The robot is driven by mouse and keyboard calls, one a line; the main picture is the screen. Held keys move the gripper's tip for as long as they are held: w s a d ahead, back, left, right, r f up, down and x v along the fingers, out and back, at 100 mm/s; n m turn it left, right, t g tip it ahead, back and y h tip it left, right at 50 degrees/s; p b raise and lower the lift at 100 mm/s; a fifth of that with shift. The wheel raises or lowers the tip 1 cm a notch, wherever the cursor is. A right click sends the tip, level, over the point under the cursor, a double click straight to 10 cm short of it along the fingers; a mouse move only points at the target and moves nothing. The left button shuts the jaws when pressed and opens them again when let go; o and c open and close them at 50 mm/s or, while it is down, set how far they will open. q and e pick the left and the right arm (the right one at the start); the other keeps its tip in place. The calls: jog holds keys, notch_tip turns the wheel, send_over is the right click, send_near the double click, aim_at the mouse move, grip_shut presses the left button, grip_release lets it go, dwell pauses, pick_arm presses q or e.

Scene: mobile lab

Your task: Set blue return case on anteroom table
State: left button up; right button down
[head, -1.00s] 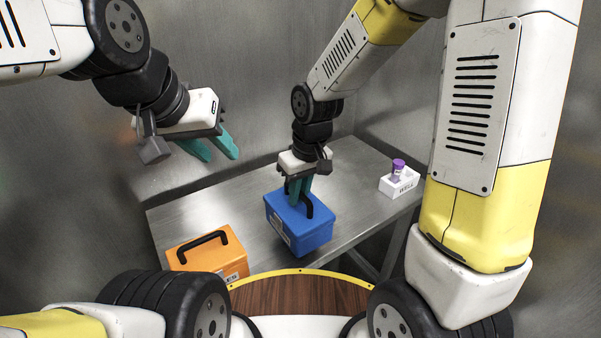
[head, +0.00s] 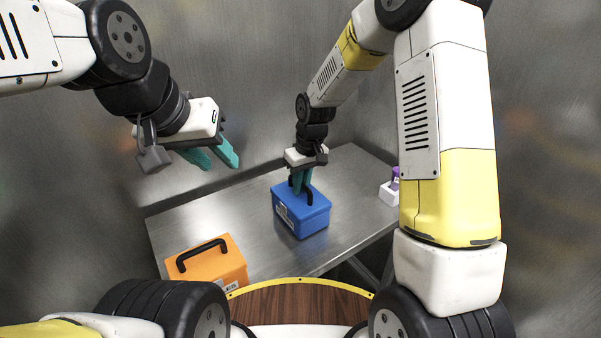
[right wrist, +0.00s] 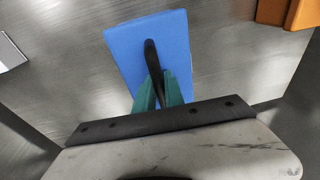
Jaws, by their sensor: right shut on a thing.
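The blue return case (head: 308,221) is upright over the middle of the steel anteroom table (head: 190,220); I cannot tell whether its base touches the top. My right gripper (head: 300,188) is above it, shut on its black handle. In the right wrist view the blue case (right wrist: 135,50) shows from above, with the teal fingers (right wrist: 158,95) on either side of the handle. My left gripper (head: 215,161) hangs empty over the table's left back part, its two teal fingers apart.
An orange case (head: 215,266) with a black handle stands at the table's front left. A small white holder (head: 388,194) with a purple-capped item (head: 396,174) is at the right end, partly hidden by my right arm. Steel walls stand close behind the table.

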aim_at(306, 198)
jog(key=shift+f, duration=0.1)
jog(key=c, duration=1.4)
grip_release()
jog(key=shift+c, duration=0.2)
jog(key=s+d+r+m+t, duration=0.1)
jog(key=s+d+r, duration=0.15)
jog(key=r, duration=0.65)
jog(key=s+d+r, duration=0.2)
jog(key=d+r, duration=0.1)
jog(key=r, duration=0.5)
jog(key=s+d+r+m+t, duration=0.2)
jog(key=s+d+r, duration=0.1)
jog(key=s, duration=0.6)
jog(key=s+d+r+m+t, duration=0.2)
jog(key=s+d+r+m, duration=0.1)
jog(key=s, duration=0.6)
jog(key=shift+s+d+r+y, duration=0.3)
jog(key=shift+d+r, duration=0.2)
jog(key=shift+d, duration=0.75)
